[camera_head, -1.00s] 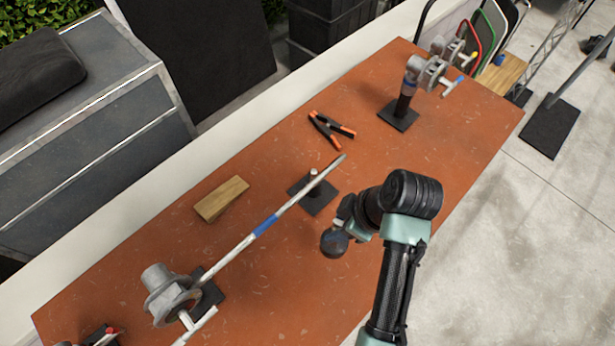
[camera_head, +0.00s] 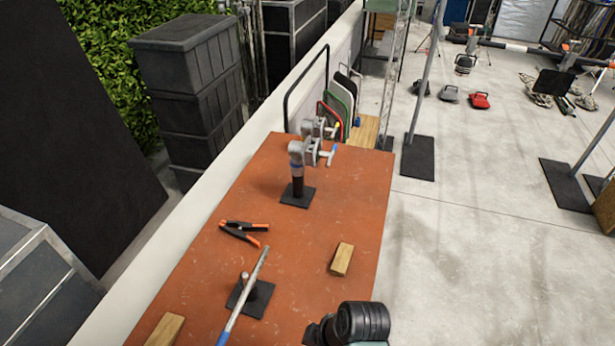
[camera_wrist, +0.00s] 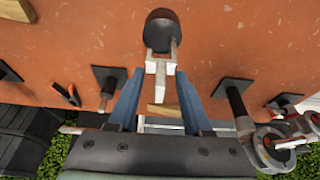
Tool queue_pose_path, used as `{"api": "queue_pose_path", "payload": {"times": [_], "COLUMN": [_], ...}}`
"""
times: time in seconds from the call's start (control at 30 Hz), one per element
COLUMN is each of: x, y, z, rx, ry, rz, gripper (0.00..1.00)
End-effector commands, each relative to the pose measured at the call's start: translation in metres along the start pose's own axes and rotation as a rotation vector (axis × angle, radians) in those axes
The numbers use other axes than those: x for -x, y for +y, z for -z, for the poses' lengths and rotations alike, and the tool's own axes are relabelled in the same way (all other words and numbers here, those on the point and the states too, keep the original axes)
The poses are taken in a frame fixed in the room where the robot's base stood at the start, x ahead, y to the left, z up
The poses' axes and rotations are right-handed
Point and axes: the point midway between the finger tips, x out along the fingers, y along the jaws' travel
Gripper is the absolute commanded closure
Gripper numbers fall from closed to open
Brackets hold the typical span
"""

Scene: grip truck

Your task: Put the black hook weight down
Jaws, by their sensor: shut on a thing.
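The black hook weight (camera_wrist: 163,30) shows in the wrist view as a dark rounded body with a pale metal hook. My gripper (camera_wrist: 160,73) is shut on the weight's metal part, with the dark body beyond the fingertips. The orange-brown tabletop (camera_head: 290,285) lies behind the weight; I cannot tell whether the weight touches it. In the head view only my black wrist shows at the bottom edge, near the table's right side. The fingers and the weight are not clearly visible there.
A wooden block (camera_head: 341,259) lies just beyond my wrist. An orange-and-black clamp (camera_head: 243,231), a black base plate (camera_head: 250,297) with a metal rod (camera_head: 243,300), and another wooden block (camera_head: 166,330) lie left. A grip-head stand (camera_head: 298,180) stands farther back. Bare tabletop lies between them.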

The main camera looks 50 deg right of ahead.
Motion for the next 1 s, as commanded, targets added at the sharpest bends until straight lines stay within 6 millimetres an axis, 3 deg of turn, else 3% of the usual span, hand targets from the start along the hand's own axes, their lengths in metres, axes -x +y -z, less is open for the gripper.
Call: {"api": "queue_pose_path", "payload": {"times": [0.43,0.9,0.93,1.0], "x": [-0.042,-0.051,-0.051,-0.050], "y": [0.000,0.001,0.000,0.000], "z": [-0.014,-0.017,-0.018,-0.017], "rx": [0.001,0.003,0.002,0.002], "ry": [0.001,0.002,0.001,0.001], "rz": [0.000,-0.002,0.000,0.000], "gripper": [1.00,1.00,0.45,0.32]}}
